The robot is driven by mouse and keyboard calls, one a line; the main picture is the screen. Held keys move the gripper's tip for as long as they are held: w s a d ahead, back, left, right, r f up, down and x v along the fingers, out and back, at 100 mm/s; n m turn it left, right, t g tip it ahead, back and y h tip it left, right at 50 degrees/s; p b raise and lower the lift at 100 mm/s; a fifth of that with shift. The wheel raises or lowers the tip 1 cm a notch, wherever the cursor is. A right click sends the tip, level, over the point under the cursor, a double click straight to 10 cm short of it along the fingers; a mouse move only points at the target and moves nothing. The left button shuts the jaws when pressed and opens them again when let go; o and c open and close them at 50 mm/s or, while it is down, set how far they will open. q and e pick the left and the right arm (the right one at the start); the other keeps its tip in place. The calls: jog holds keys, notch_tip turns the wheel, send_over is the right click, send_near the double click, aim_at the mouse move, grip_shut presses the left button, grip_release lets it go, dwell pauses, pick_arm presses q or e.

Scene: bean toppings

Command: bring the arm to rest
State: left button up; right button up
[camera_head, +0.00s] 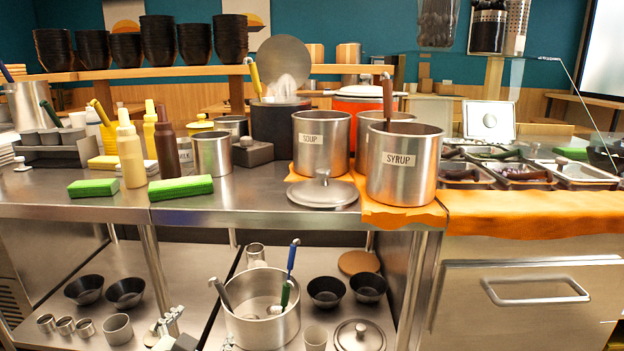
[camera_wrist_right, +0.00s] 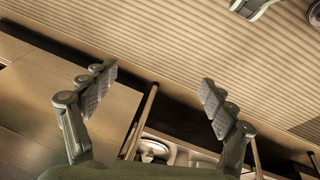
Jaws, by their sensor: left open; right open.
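My left gripper (camera_head: 172,331) shows only in small part at the bottom edge of the head view, low in front of the under-counter shelf. It is open, and no held thing can be made out. My right gripper (camera_wrist_right: 158,82) fills the lower part of the right wrist view. Its two padded fingers stand wide apart with nothing between them. The right gripper does not show in the head view.
The steel counter (camera_head: 262,212) holds a soup pot (camera_head: 321,158), a syrup pot (camera_head: 402,180), bottles and green sponges. Below are a large pot (camera_head: 262,328) and bowls. A drawer handle (camera_head: 535,290) juts out right. A ribbed surface (camera_wrist_right: 190,45) lies beyond my right fingers.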

pick_arm(q)
jog(key=s+a+f+n+g, duration=0.1)
jog(key=s+f+g, duration=0.2)
jog(key=s+f, duration=0.4)
jog(key=s+a+f+n+g+y, duration=0.1)
jog(key=s+f+g, duration=0.3)
jog(key=s+f, duration=0.4)
jog(key=s+a+f+n+g, duration=0.2)
jog(key=s+f, duration=0.5)
jog(key=s, duration=0.4)
jog(key=shift+a+f+g+p, duration=0.3)
jog(key=shift+a+g, duration=0.25)
jog(key=shift+g, duration=0.15)
pick_arm(e)
jog(key=shift+a+f, duration=0.1)
jog(key=shift+f, duration=0.7)
